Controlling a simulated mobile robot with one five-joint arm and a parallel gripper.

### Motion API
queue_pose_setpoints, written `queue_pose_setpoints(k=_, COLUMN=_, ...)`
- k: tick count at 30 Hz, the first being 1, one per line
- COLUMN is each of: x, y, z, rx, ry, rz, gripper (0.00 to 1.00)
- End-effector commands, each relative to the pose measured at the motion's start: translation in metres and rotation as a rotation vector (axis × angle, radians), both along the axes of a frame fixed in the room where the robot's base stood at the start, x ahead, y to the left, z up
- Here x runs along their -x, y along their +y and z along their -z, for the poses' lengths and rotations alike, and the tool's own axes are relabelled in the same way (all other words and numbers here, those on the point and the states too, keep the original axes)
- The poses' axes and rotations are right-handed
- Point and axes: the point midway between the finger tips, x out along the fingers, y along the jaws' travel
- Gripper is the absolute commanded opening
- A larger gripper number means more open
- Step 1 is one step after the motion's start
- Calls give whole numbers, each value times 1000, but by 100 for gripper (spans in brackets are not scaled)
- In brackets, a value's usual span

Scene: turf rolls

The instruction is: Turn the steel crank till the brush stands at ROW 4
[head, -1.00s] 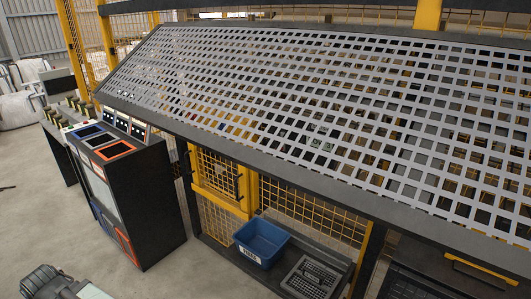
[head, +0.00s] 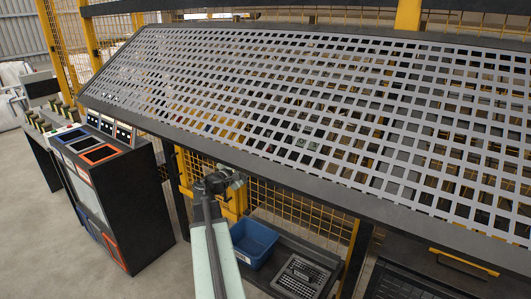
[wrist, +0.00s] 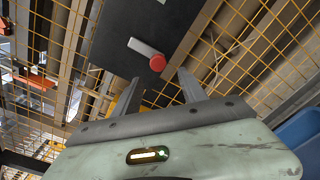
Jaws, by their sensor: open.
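The steel crank (wrist: 142,47) is a short flat grey bar with a red knob (wrist: 157,62) at its end, in front of a dark plate (wrist: 110,40) in the wrist view. My gripper (wrist: 158,76) is open and empty, with its two fingers pointing toward the crank. The red knob shows just beyond the gap between the fingertips, apart from them. In the head view my gripper (head: 222,180) is under the front edge of the sloped grid, and the crank cannot be made out there. I cannot make out the brush or any row marks.
A large sloped metal grid (head: 300,95) hangs over my arm. A blue bin (head: 256,243) and a dark slotted tray (head: 302,275) sit below it. A black cabinet (head: 140,200) stands at left. Yellow mesh (wrist: 235,50) surrounds the plate in the wrist view.

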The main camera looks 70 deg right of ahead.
Motion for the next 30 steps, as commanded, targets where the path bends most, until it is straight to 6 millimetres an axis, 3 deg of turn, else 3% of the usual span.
queue_pose_setpoints(k=3, x=11, y=-8, z=-7, rx=18, ry=47, rz=6, gripper=50)
queue_pose_setpoints(k=10, x=12, y=-19, z=-7, rx=18, ry=45, rz=7, gripper=50)
queue_pose_setpoints(k=21, x=28, y=-80, z=-6, rx=17, ry=42, rz=8, gripper=50)
queue_pose_setpoints(k=29, x=31, y=-84, z=-6, rx=17, ry=42, rz=7, gripper=50)
queue_pose_setpoints(k=30, x=31, y=-84, z=-6, rx=16, ry=41, rz=8, gripper=44)
